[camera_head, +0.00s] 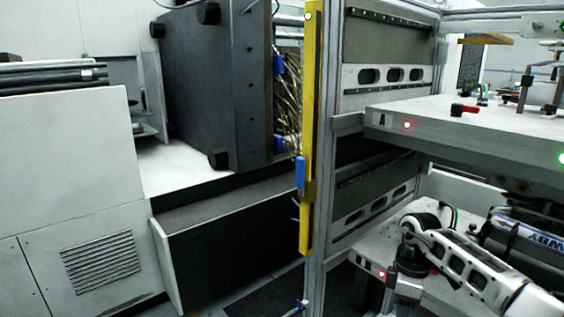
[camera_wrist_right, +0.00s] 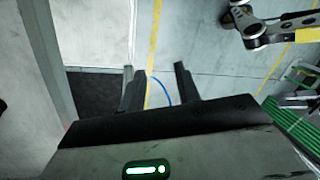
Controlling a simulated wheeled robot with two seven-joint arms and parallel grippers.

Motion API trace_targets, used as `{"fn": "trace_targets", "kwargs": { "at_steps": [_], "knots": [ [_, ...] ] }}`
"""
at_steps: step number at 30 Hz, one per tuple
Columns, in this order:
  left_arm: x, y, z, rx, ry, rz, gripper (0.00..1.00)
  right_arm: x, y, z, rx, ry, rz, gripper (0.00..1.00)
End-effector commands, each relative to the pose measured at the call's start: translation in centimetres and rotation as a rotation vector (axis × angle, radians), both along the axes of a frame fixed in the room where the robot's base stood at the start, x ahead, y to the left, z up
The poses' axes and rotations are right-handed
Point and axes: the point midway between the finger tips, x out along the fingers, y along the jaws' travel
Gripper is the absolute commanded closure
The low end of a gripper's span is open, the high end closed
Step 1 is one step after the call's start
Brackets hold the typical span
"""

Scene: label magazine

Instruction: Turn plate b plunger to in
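The lower plate (camera_head: 345,241) carries a red light (camera_head: 381,274) on its front edge. I cannot read a letter on it, so I cannot confirm it is plate b. A white and black arm link, likely mine, crosses in front of this plate at lower right. A small red bit (camera_head: 434,271) shows beside the link; I cannot tell if it is a plunger handle. My right gripper (camera_wrist_right: 154,72) is open and empty in the right wrist view, its two dark fingers apart over the floor. My left gripper is not in view.
The upper plate (camera_head: 440,122), marked A, has a red handle (camera_head: 463,109) on top and a red light. A yellow post (camera_head: 312,130) with a blue piece (camera_head: 300,172) stands left of the plates. Floor with yellow lines (camera_wrist_right: 154,45) lies beyond my right fingers.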

Motion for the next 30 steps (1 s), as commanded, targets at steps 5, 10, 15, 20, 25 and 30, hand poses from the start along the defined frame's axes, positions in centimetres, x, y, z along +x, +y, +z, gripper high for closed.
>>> {"fn": "trace_targets", "kwargs": {
  "at_steps": [5, 10, 15, 20, 25, 30],
  "knots": [
    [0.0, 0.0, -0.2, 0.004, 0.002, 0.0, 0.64, -2.1, 7.9, -3.3, 0.321, -0.07, 0.193, 0.67],
    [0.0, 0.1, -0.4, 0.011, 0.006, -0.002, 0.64, -6.3, 19.5, -3.7, 0.853, -0.286, 0.351, 0.67],
    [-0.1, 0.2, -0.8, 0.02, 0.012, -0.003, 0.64, -9.3, 26.9, 1.9, 1.365, -0.753, 0.168, 0.67],
    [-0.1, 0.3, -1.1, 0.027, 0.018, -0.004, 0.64, -9.2, 23.7, 4.6, 1.379, -1.148, -0.312, 0.67],
    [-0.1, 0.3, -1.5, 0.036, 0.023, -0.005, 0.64, -11.8, 16.1, 0.2, 0.996, -1.224, -0.78, 0.67],
    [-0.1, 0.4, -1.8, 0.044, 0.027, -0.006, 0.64, -18.1, 11.8, -5.0, 0.669, -1.031, -0.943, 0.67]
  ]
}}
